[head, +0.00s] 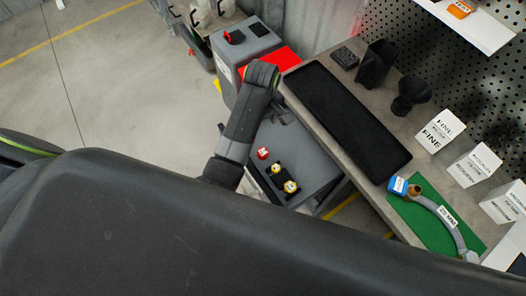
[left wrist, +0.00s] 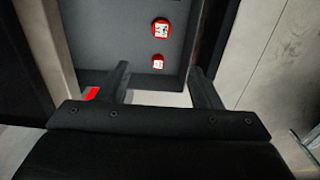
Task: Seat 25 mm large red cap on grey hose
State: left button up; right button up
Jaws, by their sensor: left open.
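A red cap (head: 262,153) with a white label sits on a grey surface beside two yellow caps (head: 277,168). In the left wrist view, two red caps with white labels, a larger (left wrist: 161,28) and a smaller (left wrist: 158,62), show on a dark grey surface. I cannot tell their millimetre sizes. The grey hose (head: 446,222) lies curved on a green mat, with a blue piece at its left end. My left gripper (left wrist: 158,70) is open and empty, its fingers pointing toward the smaller red cap. In the head view it is small and dark (head: 284,112). My right gripper is out of view.
A long black tray (head: 345,115) lies on the workbench. Black holders (head: 376,64) stand behind it. White boxes (head: 440,130) line the bench's back side below a pegboard. A grey cabinet with a red panel (head: 272,65) stands near my left arm. Open floor lies at left.

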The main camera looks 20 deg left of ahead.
pick_arm(q)
send_over(263, 152)
jog(key=f, duration=1.1)
jog(key=shift+w+a+f, duration=0.25)
jog(key=shift+f, duration=0.05)
jog(key=shift+s+d+f+p, duration=0.1)
jog(key=shift+f+p, duration=0.1)
jog(key=shift+f, duration=1.15)
jog(key=shift+s+d+f+p, duration=0.1)
jog(key=shift+f+p, duration=0.05)
jog(key=shift+f, duration=1.2)
jog(key=c, duration=1)
